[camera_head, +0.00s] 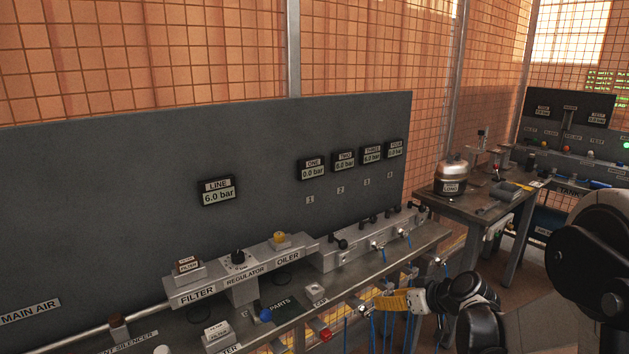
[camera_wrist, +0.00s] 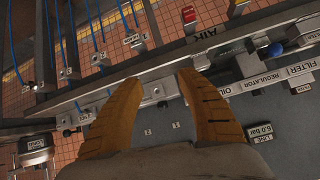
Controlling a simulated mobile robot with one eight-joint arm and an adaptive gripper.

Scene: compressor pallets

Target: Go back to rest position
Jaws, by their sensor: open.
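My gripper (camera_head: 378,303) is at the front of the workbench in the head view, its yellow fingers pointing left. In the wrist view the two yellow fingers of my gripper (camera_wrist: 160,80) stand apart with nothing between them. The gripper is open and empty. In the head view my dark arm reaches in from the lower right, and it hides part of the floor and the bench front.
The bench carries a filter (camera_head: 197,293), regulator (camera_head: 245,279) and oiler (camera_head: 288,252), with a manifold (camera_head: 345,250) to the right. A red part (camera_head: 326,334) and blue hoses (camera_head: 408,325) are near the gripper. A side table (camera_head: 470,197) holds a metal pot (camera_head: 451,176).

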